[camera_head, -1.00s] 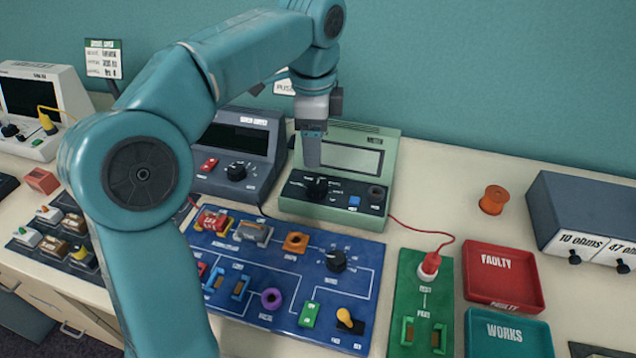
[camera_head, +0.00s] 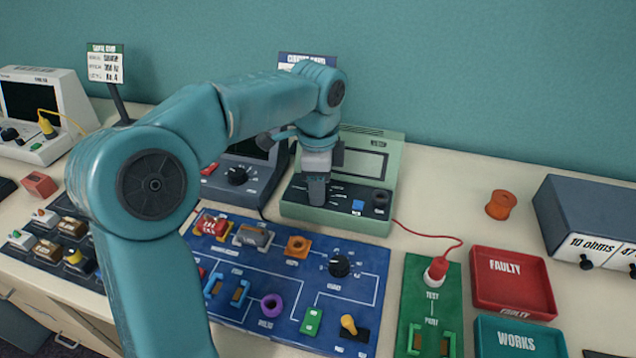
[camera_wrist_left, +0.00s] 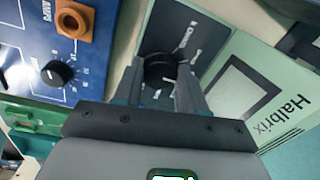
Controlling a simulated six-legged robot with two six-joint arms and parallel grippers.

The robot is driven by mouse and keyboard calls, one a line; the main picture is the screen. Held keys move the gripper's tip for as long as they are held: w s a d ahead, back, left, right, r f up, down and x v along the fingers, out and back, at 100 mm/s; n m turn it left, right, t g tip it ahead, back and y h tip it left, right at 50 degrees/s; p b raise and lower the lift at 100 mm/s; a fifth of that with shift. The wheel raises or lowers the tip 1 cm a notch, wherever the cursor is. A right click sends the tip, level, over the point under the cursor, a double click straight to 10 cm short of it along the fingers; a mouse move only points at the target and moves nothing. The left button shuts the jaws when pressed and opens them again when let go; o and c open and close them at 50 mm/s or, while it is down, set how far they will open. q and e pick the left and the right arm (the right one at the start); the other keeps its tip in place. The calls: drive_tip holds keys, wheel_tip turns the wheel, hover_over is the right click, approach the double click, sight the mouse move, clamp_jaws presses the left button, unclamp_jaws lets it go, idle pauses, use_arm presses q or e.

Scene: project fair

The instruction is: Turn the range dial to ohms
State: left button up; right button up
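The pale green meter (camera_head: 350,222) with its grey screen stands at the back of the table, and its label "Halbrix" shows in the left wrist view. My left gripper (camera_head: 317,194) points down over the meter's control panel and hides the range dial in the head view. In the left wrist view the black dial (camera_wrist_left: 160,70) sits between the two fingers of my left gripper (camera_wrist_left: 160,82), one on each side. The fingers are apart; I cannot tell whether they touch the dial. The dial's exact setting is too small to read. My right gripper is not in view.
A blue circuit board (camera_head: 345,295) with its own black knob (camera_head: 340,266) lies in front of the meter. A dark grey instrument (camera_head: 240,188) stands left of it. A red lead runs to a green test board (camera_head: 415,300). Red (camera_head: 515,283) and green trays lie right.

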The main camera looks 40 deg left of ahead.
use_arm(q)
drive_tip(key=shift+c, duration=1.4)
drive_tip(key=shift+n, duration=0.3)
drive_tip(key=shift+r+n+p, duration=0.15)
drive_tip(key=shift+n+p, duration=0.55)
drive_tip(key=shift+n, duration=0.2)
drive_tip(key=shift+n+p, duration=0.8)
drive_tip(key=shift+n, duration=1.5)
drive_tip(key=o, duration=1.1)
drive_tip(key=shift+d, duration=0.1)
